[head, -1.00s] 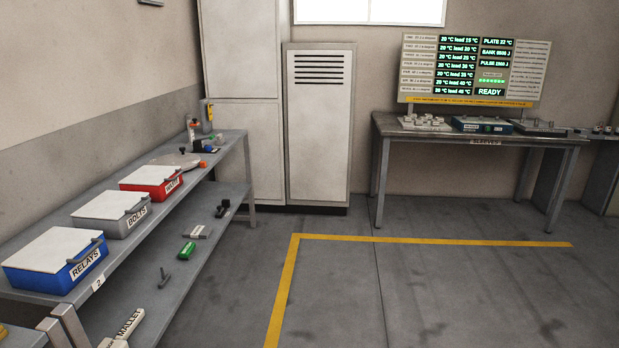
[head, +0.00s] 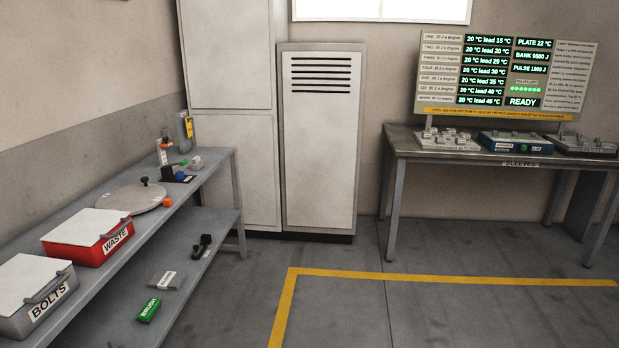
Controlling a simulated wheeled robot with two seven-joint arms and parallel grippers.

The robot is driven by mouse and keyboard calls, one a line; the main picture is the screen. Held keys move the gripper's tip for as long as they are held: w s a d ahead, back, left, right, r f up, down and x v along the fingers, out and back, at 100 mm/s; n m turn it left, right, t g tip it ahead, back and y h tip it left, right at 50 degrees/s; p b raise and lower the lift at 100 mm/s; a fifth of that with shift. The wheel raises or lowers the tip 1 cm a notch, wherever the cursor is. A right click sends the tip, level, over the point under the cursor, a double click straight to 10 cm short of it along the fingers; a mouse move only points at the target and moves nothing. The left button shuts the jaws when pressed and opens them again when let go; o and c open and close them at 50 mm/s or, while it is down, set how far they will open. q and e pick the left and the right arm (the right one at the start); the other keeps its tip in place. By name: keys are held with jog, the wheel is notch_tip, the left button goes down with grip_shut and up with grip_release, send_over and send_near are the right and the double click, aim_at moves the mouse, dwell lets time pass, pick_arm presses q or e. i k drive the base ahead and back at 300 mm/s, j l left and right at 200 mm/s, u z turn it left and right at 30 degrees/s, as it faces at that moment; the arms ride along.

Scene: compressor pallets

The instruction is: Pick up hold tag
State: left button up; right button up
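I cannot pick out a hold tag for certain. A small yellow item (head: 187,127) stands upright at the far end of the left bench (head: 215,172), against the wall and cabinet; it is too small to read. Beside it is a small bottle-like item (head: 163,152) with a red band. In front of these are a dark and blue device (head: 176,174) and a round grey plate (head: 131,198) with an orange piece at its edge. Neither of my grippers is in view.
The left bench also carries a red WASTE box (head: 88,237) and a grey BOLTS box (head: 38,294). Tall cabinets (head: 319,140) stand behind. A SLEEVES table (head: 400,142) with a display board (head: 505,75) is right. The floor between is clear.

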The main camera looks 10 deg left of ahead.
aim_at(188, 129)
jog(key=i+u, duration=0.1)
jog(key=i, duration=0.4)
jog(key=i+l+u, duration=0.15)
jog(key=i, duration=0.3)
jog(key=i+l+u, duration=0.1)
jog(key=i, duration=0.4)
jog(key=i+l+u, duration=0.2)
jog(key=i+u, duration=0.15)
jog(key=i+l+u, duration=0.8)
jog(key=i+l, duration=0.15)
jog(key=i+l+u, duration=0.1)
jog(key=l, duration=0.4)
jog(key=i+l+u, duration=0.1)
jog(key=i+l, duration=0.45)
jog(key=l, duration=0.3)
jog(key=i+l+u, duration=0.15)
jog(key=l, duration=0.25)
jog(key=i+l+u, duration=0.1)
jog(key=l, duration=0.35)
jog(key=i+l+u, duration=0.1)
jog(key=i+l, duration=0.15)
jog(key=l, duration=0.25)
jog(key=i+l+u, duration=0.1)
jog(key=l, duration=0.35)
jog(key=i, duration=0.05)
